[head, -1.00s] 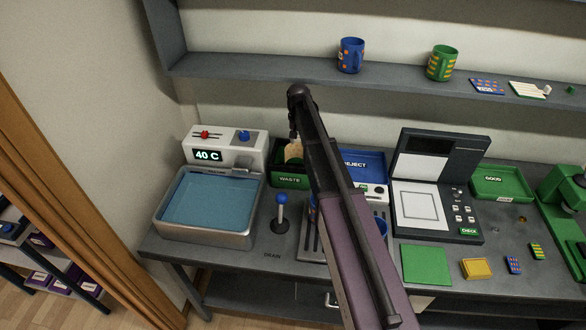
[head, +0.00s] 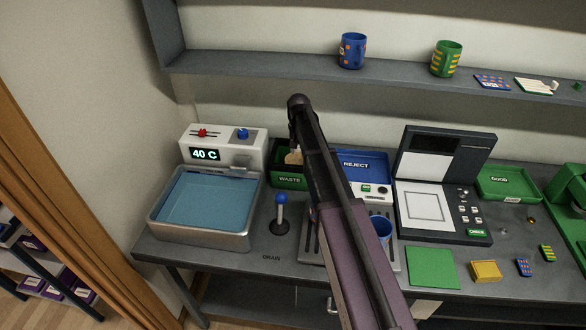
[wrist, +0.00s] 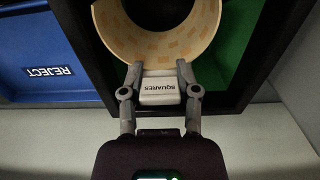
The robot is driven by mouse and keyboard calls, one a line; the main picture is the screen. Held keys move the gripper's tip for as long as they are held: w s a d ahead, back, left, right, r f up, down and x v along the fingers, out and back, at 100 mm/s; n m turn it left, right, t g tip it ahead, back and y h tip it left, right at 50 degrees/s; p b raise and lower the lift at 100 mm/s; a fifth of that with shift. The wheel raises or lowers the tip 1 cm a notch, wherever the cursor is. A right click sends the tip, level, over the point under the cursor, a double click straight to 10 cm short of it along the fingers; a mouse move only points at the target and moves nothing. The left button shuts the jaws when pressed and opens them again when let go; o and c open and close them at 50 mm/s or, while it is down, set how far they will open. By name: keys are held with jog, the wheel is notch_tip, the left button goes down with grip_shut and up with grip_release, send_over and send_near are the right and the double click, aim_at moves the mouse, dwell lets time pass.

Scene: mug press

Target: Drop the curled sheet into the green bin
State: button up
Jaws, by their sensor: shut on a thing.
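The curled sheet (wrist: 118,40) is a cream curl with pale orange squares. In the wrist view my gripper (wrist: 158,72) is shut on its near edge, at a white tab marked SQUARES (wrist: 159,90). The green bin, marked WASTE (head: 289,180), is a dark-walled box with a green inside (wrist: 237,50). The sheet shows over the bin opening, and in the head view a bit of it (head: 294,157) appears at the bin's mouth. I cannot tell how deep it sits. My arm hides the bin's right side in the head view.
A blue REJECT tray (head: 358,165) stands right of the bin. A water bath (head: 207,203) reading 40 C is on the left. A lever with a blue knob (head: 281,213) stands in front of the bin. A shelf (head: 250,68) with two mugs runs above.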

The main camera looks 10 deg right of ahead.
jog(key=o, duration=0.9)
jog(key=shift+c, duration=0.2)
jog(key=shift+r, duration=0.15)
